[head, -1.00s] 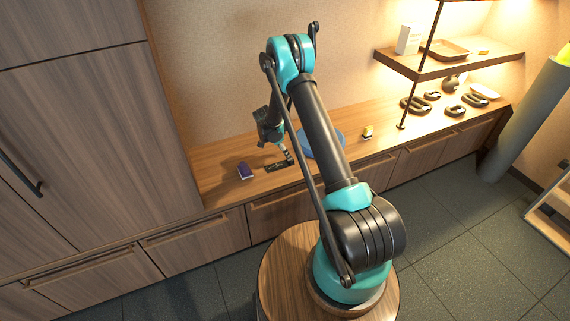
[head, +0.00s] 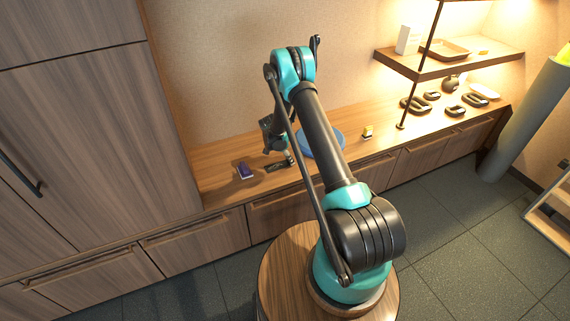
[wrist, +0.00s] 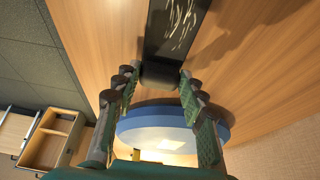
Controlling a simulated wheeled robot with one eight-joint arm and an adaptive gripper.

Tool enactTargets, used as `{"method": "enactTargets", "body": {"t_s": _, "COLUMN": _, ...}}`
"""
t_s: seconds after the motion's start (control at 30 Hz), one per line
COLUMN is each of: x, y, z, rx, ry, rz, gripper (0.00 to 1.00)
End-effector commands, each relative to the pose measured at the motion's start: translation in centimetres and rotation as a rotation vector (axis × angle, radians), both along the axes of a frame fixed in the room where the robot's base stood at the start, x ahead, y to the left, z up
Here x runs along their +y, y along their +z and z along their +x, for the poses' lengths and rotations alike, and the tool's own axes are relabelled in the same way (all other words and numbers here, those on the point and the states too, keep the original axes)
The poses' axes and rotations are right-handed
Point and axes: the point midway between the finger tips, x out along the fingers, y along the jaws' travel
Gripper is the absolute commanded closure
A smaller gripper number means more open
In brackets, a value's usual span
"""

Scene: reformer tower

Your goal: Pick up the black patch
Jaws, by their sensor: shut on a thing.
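The black patch (wrist: 172,35) is a dark flat strip with pale scribble-like marks in the wrist view. Its rounded near end lies between the fingertips of my gripper (wrist: 157,80), which is shut on it. The far part of the strip runs out of the top of that view. In the head view the patch (head: 277,165) shows as a small dark strip over the wooden counter, below my gripper (head: 288,156). I cannot tell for sure whether it is clear of the counter.
A blue round dish (head: 336,138) stands right of my gripper, partly hidden by my arm. A purple block (head: 244,171) lies to the left. A small yellow-topped item (head: 367,132) lies further right. Several dark rings sit at the counter's right end, under a shelf (head: 470,64).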

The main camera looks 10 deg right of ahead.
Motion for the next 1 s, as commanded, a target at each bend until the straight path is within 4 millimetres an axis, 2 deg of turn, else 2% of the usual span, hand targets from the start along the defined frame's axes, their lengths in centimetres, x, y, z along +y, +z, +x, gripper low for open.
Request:
{"method": "enactTargets", "body": {"t_s": 0.07, "x": 0.0, "y": 0.0, "z": 0.0, "rx": 0.000, "ry": 0.000, "rz": 0.000, "gripper": 0.84}}
{"method": "enactTargets", "body": {"t_s": 0.37, "x": 0.0, "y": 0.2, "z": 0.0, "rx": 0.000, "ry": 0.000, "rz": 0.000, "gripper": 0.84}}
{"method": "enactTargets", "body": {"t_s": 0.57, "x": 0.0, "y": 1.7, "z": 0.0, "rx": 0.000, "ry": 0.000, "rz": 0.000, "gripper": 0.84}}
{"method": "enactTargets", "body": {"t_s": 0.67, "x": 0.0, "y": 3.4, "z": 0.0, "rx": 0.000, "ry": 0.000, "rz": 0.000, "gripper": 0.84}}
{"method": "enactTargets", "body": {"t_s": 1.0, "x": 0.0, "y": 12.7, "z": -0.1, "rx": 0.000, "ry": 0.000, "rz": 0.000, "gripper": 0.84}}
